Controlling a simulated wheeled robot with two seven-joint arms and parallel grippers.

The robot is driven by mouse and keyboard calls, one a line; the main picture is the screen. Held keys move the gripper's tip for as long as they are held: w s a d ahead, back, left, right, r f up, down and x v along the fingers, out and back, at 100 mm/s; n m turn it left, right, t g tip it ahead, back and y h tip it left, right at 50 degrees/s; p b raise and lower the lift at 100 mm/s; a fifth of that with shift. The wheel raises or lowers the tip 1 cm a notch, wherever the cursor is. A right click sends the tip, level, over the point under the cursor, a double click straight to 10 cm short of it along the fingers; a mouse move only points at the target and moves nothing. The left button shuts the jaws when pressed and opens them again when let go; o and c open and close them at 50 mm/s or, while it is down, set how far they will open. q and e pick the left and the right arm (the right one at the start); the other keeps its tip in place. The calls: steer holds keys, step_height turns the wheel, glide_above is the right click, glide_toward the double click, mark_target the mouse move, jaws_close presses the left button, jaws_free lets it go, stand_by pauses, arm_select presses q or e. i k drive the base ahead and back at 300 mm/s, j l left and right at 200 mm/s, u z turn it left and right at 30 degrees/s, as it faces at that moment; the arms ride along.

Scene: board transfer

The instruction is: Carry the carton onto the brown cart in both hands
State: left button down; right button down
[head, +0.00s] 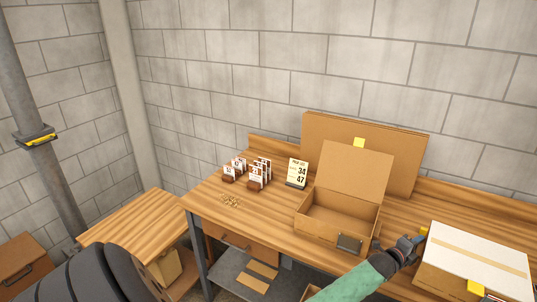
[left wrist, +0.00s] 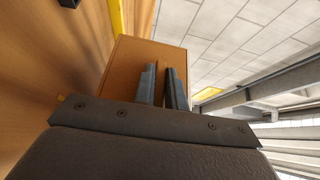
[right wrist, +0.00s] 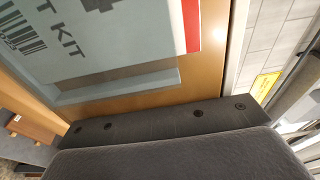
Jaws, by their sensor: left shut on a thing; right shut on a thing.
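The carton (head: 472,250), a brown box with a pale top and a tape strip, stands at the right of the workbench. My left gripper (head: 413,243), on a green-sleeved arm, is at its left side. In the left wrist view its fingers (left wrist: 162,85) are shut with a brown strip of carton between them. My right gripper (right wrist: 165,118) is outside the head view. Its own wrist view shows only its palm against a brown and grey printed face reading "KIT"; its fingertips are hidden. A low wood-topped stand (head: 130,220) is at the left; I cannot tell if it is the brown cart.
An open, empty-looking box (head: 325,215) stands close left of my left gripper. A large flat brown box (head: 410,160) leans behind it. Small card holders (head: 257,178) and a number sign (head: 297,172) stand on the workbench (head: 215,190). A brown box (head: 22,262) is far left.

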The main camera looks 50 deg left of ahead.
mark_target(129, 236)
steer(key=k+j+z, duration=0.1)
steer(key=j, duration=0.3)
steer(key=k+j+z, duration=0.15)
steer(key=j, duration=0.25)
steer(key=k+j+z, duration=0.1)
steer(key=k+j, duration=0.35)
steer(key=j, duration=0.15)
steer(key=k+j, duration=0.15)
steer(key=j, duration=0.15)
steer(key=k+j, duration=0.2)
steer(key=j, duration=0.15)
steer(key=k+j+u, duration=0.4)
steer(key=j+u, duration=0.15)
steer(key=k+j+u, duration=0.15)
steer(key=j+u, duration=0.15)
steer(key=j, duration=0.2)
steer(key=k+j+u, duration=0.15)
steer(key=j+u, duration=0.15)
steer(key=j, duration=0.15)
steer(key=j+u, duration=0.25)
steer(key=j, duration=0.15)
steer(key=k, duration=0.05)
